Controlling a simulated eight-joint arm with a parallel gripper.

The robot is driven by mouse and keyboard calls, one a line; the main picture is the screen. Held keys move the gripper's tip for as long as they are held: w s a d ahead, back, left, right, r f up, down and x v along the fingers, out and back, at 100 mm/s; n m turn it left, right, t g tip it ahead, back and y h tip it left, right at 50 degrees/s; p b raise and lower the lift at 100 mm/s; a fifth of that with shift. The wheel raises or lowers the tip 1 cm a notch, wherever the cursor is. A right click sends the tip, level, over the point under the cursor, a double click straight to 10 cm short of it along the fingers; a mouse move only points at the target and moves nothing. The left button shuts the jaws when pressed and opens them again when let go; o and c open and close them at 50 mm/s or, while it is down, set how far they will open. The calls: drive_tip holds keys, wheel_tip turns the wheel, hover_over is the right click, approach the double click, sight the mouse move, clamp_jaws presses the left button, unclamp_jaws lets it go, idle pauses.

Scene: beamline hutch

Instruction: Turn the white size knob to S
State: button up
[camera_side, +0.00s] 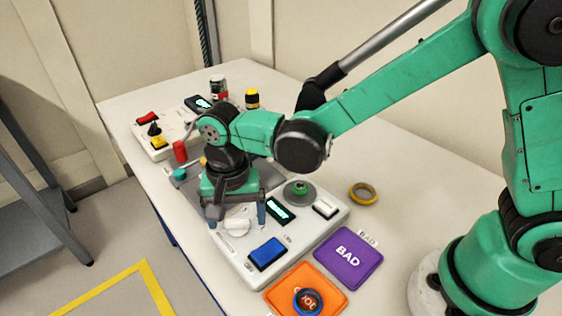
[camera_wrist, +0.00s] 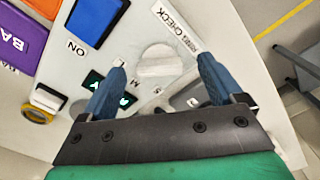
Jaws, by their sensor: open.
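The white size knob (camera_side: 237,225) stands on the light grey control panel (camera_side: 222,246). In the wrist view the knob (camera_wrist: 160,63) has a raised grip bar lying roughly left to right. Small letters, among them what looks like an M, are printed on the panel on its near side; which one the knob points at I cannot tell. My gripper (camera_side: 238,212) is open and points down over the panel. In the wrist view its blue fingers (camera_wrist: 161,76) stand apart on either side of the knob, with a visible gap to it on both sides.
Orange (camera_side: 290,284) and purple (camera_side: 349,257) mats lie in front. A yellow tape roll (camera_side: 363,193) lies to the right.

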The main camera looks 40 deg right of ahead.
drive_tip(key=shift+f, duration=0.15)
drive_tip(key=c, duration=1.3)
drive_tip(key=shift+n, duration=0.3)
drive_tip(key=n, duration=0.3)
drive_tip(key=shift+n, duration=0.3)
drive_tip(key=n, duration=0.3)
drive_tip(key=shift+n, duration=0.3)
drive_tip(key=n, duration=0.4)
drive_tip(key=shift+n, duration=2)
